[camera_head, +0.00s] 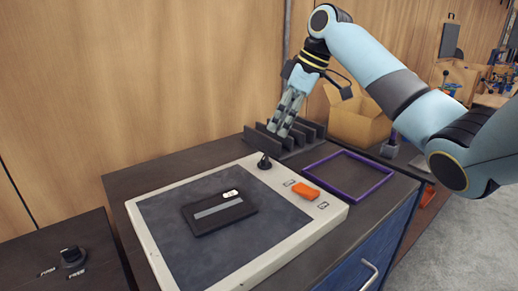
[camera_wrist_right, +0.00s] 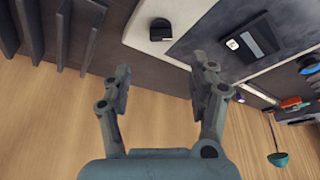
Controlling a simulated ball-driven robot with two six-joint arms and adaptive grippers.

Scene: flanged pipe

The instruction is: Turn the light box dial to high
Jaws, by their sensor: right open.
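The light box (camera_head: 140,222) is a pale-framed box with a dark panel, lying on the dark bench top. A black dial (camera_head: 264,162) stands on its frame at the far corner; it also shows in the right wrist view (camera_wrist_right: 160,30). I cannot read the dial's setting. My right gripper (camera_head: 280,130) points down over the slotted rack, behind and apart from the dial. In the right wrist view it is open and empty (camera_wrist_right: 160,78), with the dial beyond its fingertips. My left gripper is not in view.
A dark device (camera_head: 220,212) lies on the light box panel. An orange block (camera_head: 305,191) sits on its frame. A dark slotted rack (camera_head: 310,128) and a purple-rimmed tray (camera_head: 317,184) are close by. Another black knob (camera_head: 72,256) is on the left cabinet. A cardboard box (camera_head: 355,122) stands behind.

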